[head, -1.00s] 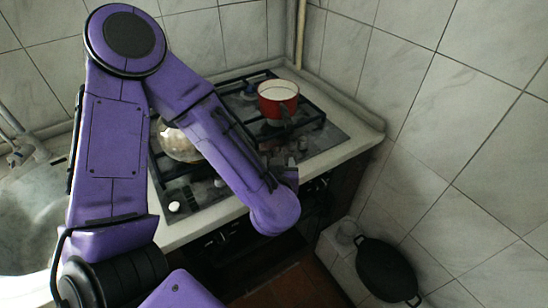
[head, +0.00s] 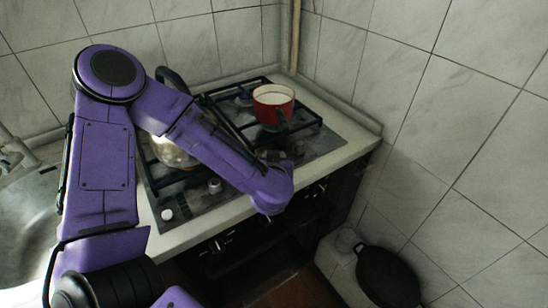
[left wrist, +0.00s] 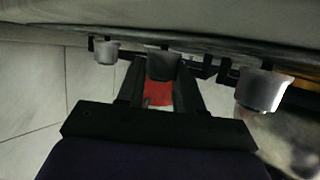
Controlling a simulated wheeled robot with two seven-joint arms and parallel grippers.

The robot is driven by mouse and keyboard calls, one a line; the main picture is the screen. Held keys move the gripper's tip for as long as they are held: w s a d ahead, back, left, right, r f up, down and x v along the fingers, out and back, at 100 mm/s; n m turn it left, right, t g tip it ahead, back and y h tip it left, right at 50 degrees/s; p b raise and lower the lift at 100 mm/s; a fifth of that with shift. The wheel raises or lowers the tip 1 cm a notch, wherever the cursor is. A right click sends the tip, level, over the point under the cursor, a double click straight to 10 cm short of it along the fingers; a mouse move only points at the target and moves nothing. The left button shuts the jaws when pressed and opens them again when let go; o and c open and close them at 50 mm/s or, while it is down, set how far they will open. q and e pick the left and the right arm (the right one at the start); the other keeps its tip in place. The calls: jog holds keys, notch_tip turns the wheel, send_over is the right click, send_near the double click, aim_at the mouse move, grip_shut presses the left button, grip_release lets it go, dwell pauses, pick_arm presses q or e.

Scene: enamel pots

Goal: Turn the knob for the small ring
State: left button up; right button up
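The hob (head: 190,205) has round grey knobs near its front edge. One knob (head: 167,214) is at the left front and another (head: 215,186) is right of it. In the left wrist view, which looks upside down, my left gripper (left wrist: 161,72) has its fingers apart on either side of the middle knob (left wrist: 163,62). Whether they touch it is unclear. Other knobs stand to the left (left wrist: 105,51) and right (left wrist: 262,90). In the head view my left forearm hides most of this gripper. My right gripper is not in view.
A red pot (head: 272,106) with white inside stands at the hob's back right. A shiny kettle (head: 172,152) stands at the left, partly behind my arm. A dark pan (head: 388,276) is low at the right. Tiled walls (head: 430,130) close off the back and right.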

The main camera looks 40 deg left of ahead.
pick_arm(q)
jog(key=n+g+y+p, duration=0.2)
jog(key=n+y+p, duration=0.1)
jog(key=shift+w+d+r+n+g+y, duration=0.25)
jog(key=shift+n+g+y, duration=0.05)
jog(key=shift+n+g, duration=0.1)
jog(key=n+g+y+p, duration=0.1)
jog(key=n+g, duration=0.1)
jog(key=n+g+y, duration=0.1)
jog(key=g, duration=0.1)
jog(key=shift+w+d+f+n+p, duration=0.1)
jog(key=shift+w+n+p, duration=0.1)
jog(key=shift+n+p, duration=0.2)
jog(key=n+g, duration=0.1)
jog(key=g, duration=0.1)
jog(key=n+g, duration=0.2)
jog(key=shift+w+f+y+p, duration=0.1)
jog(key=shift+w+y+p, duration=0.1)
jog(key=shift+y+p, duration=0.15)
jog(key=shift+w+n+g, duration=0.15)
jog(key=shift+n+g, duration=1.45)
jog(key=o, duration=1)
jog(key=shift+o, duration=0.2)
